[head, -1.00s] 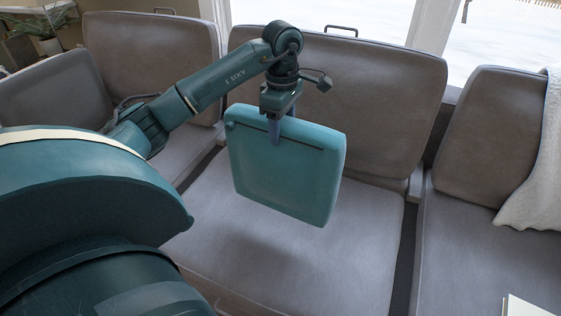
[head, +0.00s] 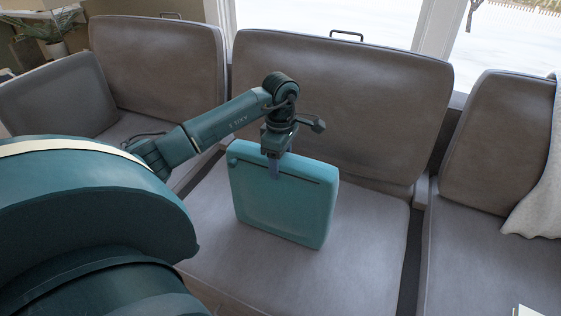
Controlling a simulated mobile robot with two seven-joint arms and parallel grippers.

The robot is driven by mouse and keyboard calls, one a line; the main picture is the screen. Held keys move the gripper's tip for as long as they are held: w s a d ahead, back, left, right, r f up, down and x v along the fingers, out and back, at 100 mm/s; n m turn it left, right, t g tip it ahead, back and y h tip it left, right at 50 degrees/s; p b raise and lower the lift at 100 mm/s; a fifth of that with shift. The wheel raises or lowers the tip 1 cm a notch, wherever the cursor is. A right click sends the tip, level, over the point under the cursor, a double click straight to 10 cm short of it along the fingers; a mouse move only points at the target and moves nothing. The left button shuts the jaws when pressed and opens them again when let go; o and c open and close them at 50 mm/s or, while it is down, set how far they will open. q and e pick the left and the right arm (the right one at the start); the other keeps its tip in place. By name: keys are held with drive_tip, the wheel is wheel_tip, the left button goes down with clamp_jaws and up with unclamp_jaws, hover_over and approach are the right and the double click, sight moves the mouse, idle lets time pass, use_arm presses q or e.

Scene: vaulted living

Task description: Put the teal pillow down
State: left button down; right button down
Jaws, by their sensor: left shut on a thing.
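The teal pillow (head: 284,203) is square and flat-sided, and hangs nearly upright over the middle seat of the grey sofa (head: 375,245). My left gripper (head: 274,168) is shut on the pillow's top edge, left of its middle. The pillow's lower edge is at or very near the seat cushion; I cannot tell whether it touches. My right gripper is not in view.
Grey backrests (head: 340,95) stand behind the seats. A white throw (head: 537,200) hangs over the right section. A plant (head: 48,28) is at the far left. The middle seat is bare around the pillow.

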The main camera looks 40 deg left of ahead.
use_arm(q)
drive_tip(key=shift+r, duration=0.15)
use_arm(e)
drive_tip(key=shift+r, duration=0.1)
use_arm(q)
drive_tip(key=c, duration=0.5)
unclamp_jaws()
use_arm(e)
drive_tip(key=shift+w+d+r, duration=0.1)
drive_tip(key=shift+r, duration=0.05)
use_arm(q)
wheel_tip(320, 180, up, 12)
drive_tip(key=p, duration=0.2)
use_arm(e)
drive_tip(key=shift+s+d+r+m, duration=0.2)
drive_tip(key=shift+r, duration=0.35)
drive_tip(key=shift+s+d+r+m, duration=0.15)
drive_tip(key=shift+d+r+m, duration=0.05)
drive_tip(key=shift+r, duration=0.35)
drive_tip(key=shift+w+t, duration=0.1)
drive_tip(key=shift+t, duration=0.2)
